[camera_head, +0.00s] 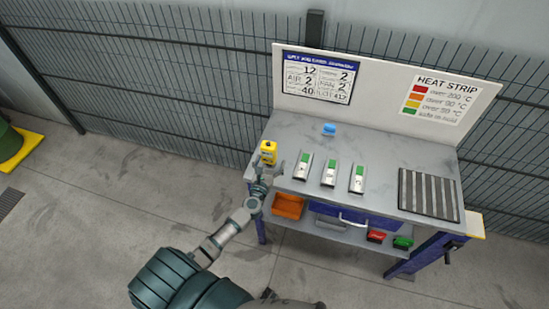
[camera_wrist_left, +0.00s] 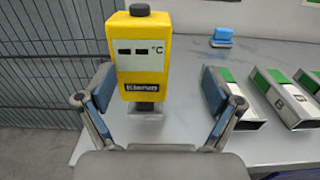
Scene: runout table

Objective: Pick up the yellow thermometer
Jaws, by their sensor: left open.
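The yellow thermometer (camera_head: 268,152) stands upright at the left end of the grey table (camera_head: 390,150). In the left wrist view the thermometer (camera_wrist_left: 142,60) shows a blank-dashed display marked °C, a dark knob on top and a grey foot. My left gripper (camera_head: 267,176) is just in front of it. In the wrist view the open fingers of the left gripper (camera_wrist_left: 158,100) are spread to either side of the thermometer, with a gap on each side. The gripper does not visibly hold it. My right gripper is not in view.
A ribbed dark mat (camera_head: 428,194) is at the right. An orange bin (camera_head: 288,206) sits on the lower shelf. A wire fence (camera_head: 160,80) runs behind.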

